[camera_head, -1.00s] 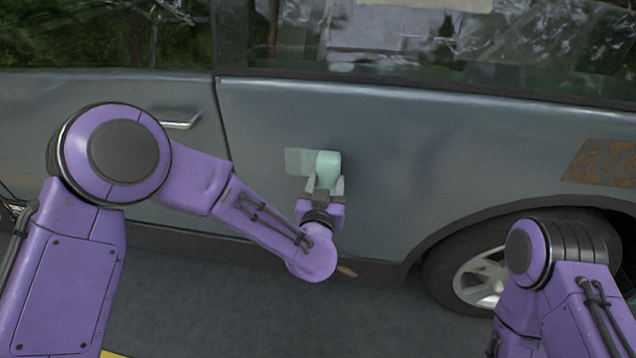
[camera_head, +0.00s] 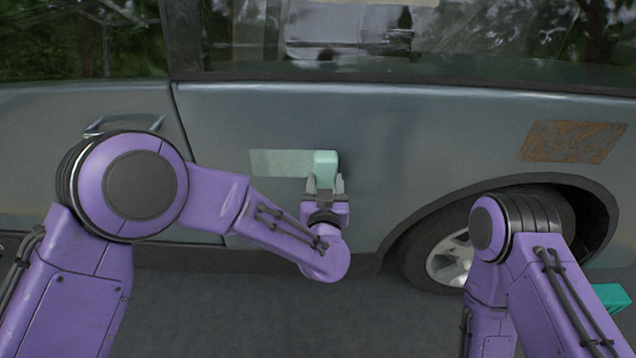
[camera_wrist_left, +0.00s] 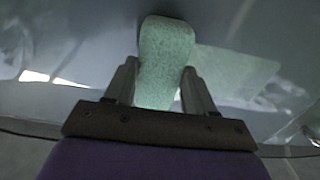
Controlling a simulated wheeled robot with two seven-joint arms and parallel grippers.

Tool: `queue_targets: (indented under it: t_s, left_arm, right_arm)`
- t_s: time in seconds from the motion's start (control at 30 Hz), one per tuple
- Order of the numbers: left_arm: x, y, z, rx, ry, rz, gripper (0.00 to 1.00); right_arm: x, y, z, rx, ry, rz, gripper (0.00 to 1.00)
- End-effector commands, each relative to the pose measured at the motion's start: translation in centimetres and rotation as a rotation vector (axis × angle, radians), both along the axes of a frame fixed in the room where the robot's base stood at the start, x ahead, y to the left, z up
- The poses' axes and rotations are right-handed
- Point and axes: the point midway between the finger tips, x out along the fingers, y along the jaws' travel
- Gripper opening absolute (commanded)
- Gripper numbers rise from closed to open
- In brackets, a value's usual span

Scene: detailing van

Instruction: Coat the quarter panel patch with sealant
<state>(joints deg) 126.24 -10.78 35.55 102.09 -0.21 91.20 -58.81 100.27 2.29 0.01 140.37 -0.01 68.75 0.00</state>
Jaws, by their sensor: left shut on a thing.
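My left gripper (camera_head: 325,185) is shut on a pale green sponge-like applicator (camera_head: 326,166), held up against the grey side panel of the van (camera_head: 400,130). The applicator also fills the middle of the left wrist view (camera_wrist_left: 165,60) between the two fingers (camera_wrist_left: 160,90). A pale green coated strip (camera_head: 280,163) runs left from the applicator on the panel. In the left wrist view the strip (camera_wrist_left: 235,75) lies to the right of the applicator. My right arm comes in at the lower right; its gripper is out of the picture.
A rusty brown patch (camera_head: 571,141) is on the panel above the rear wheel (camera_head: 448,258). A door handle (camera_head: 124,125) is at the left. A teal object (camera_head: 612,297) shows partly behind my right arm. The panel between strip and wheel arch is clear.

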Motion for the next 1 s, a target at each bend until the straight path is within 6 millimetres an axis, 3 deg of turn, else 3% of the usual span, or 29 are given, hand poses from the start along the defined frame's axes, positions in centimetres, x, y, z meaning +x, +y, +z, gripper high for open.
queue_targets:
  t_s: [0.63,0.83,1.0]
  left_arm:
    - [-0.2,-5.8,-0.1,0.001,0.001,-0.003,0.20]
    - [-0.2,-6.5,0.1,0.001,0.000,-0.002,0.20]
    - [-0.1,-6.4,1.7,0.001,0.000,-0.001,0.20]
  right_arm:
    - [0.0,0.0,0.5,0.000,0.000,0.000,0.43]
    - [0.0,0.0,0.6,0.000,0.000,0.000,0.43]
    - [0.0,0.0,2.2,0.000,0.000,0.000,0.43]
